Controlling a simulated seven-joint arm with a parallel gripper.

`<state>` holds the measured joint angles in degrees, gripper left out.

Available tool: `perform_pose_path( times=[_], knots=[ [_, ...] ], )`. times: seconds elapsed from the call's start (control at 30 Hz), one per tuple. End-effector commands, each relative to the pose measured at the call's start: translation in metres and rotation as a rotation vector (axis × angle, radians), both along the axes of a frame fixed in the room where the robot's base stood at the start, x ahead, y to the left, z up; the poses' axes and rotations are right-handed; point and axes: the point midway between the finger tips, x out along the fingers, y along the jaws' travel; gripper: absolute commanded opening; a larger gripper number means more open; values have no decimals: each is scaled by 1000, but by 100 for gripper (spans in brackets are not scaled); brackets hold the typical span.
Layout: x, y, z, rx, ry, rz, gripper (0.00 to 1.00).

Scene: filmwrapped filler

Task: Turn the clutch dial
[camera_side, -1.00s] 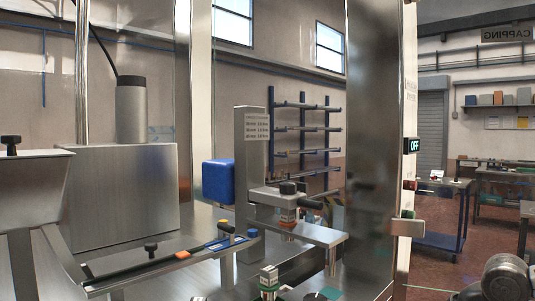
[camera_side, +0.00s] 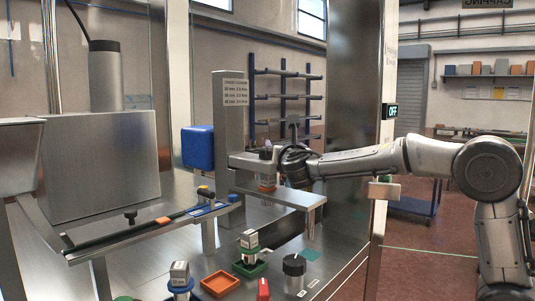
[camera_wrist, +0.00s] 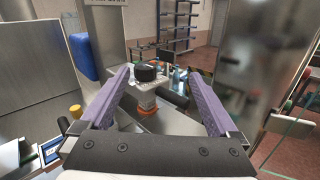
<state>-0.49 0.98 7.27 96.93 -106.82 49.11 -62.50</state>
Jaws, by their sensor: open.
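The clutch dial is a black round knob (camera_wrist: 146,72) on top of the metal capping head arm. In the wrist view it lies between my fingers, left of centre, with no clear contact. In the side view my gripper (camera_side: 282,152) is at the head's right end, and its body and fingers largely hide the dial. My gripper (camera_wrist: 161,72) has two purple fingers spread wide and holds nothing. An orange-and-grey chuck (camera_wrist: 148,103) hangs below the dial. A printed settings plate (camera_side: 233,93) is on the upright column; its lines are too small to read surely.
A blue box (camera_side: 198,147) is on the column's left. A chute (camera_side: 150,228) runs along the left. Coloured trays, including an orange one (camera_side: 220,284), a black knob (camera_side: 293,273) and a red part (camera_side: 263,290) are on the deck. A tall metal post (camera_side: 355,100) stands behind my arm.

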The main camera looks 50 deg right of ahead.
Motion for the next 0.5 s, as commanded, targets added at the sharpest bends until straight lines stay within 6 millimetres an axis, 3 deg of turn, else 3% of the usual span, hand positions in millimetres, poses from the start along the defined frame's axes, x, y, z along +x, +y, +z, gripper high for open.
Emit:
perform_pose_path(
  times=[0.03,0.1,0.2,0.5],
  knots=[
    [18,2,-10,-29,24,9,96],
    [32,3,-23,-43,51,15,96],
    [42,3,-42,-38,83,14,96],
    [64,-18,-48,-35,93,11,96]
  ],
)
